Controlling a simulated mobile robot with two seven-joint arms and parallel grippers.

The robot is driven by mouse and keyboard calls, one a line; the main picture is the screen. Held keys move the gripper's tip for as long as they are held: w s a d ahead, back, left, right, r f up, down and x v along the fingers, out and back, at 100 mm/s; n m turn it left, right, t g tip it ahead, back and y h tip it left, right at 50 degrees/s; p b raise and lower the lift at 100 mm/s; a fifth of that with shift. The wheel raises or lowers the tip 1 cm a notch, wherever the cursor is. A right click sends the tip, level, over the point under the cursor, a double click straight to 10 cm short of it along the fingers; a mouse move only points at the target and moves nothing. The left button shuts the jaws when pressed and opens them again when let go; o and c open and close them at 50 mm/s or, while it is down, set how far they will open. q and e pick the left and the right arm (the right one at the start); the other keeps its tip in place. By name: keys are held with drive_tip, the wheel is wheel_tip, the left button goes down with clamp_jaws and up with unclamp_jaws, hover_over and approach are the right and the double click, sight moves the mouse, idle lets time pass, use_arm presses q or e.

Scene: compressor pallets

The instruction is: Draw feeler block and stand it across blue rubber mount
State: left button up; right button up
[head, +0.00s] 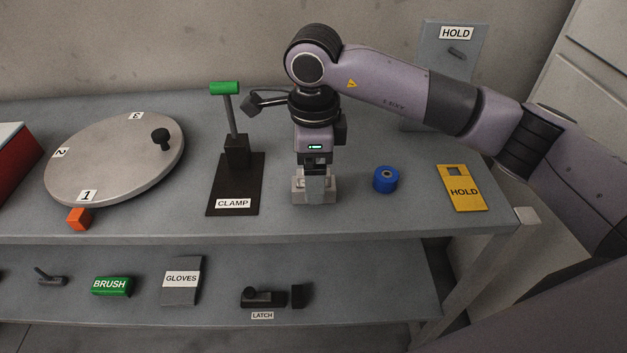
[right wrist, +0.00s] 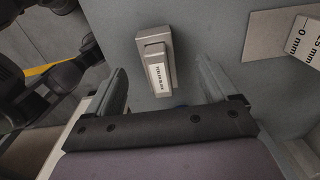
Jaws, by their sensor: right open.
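The feeler block (right wrist: 157,68) is a small grey block with a white label, seated in a grey holder (right wrist: 141,40) in the right wrist view. The holder also shows in the head view (head: 299,191) on the bench top, partly hidden by my right gripper (head: 316,187). The gripper points down over it. Its two fingers stand apart, one on each side of the block, with visible gaps in the right wrist view. The blue rubber mount (head: 385,179) is a short cylinder with a hole in its top, just right of the holder. My left gripper is not in view.
The clamp (head: 233,185) stands left of the holder, its green-handled post upright. A yellow HOLD plate (head: 463,188) lies right of the mount. A round numbered turntable (head: 115,160) and orange block (head: 79,219) are farther left. The bench between holder and mount is clear.

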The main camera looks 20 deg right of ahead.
clamp_jaws()
drive_tip(key=shift+r, duration=0.15)
drive_tip(key=shift+r+p, duration=1.6)
drive_tip(key=shift+r, duration=1.25)
drive_tip(key=shift+r, duration=0.3)
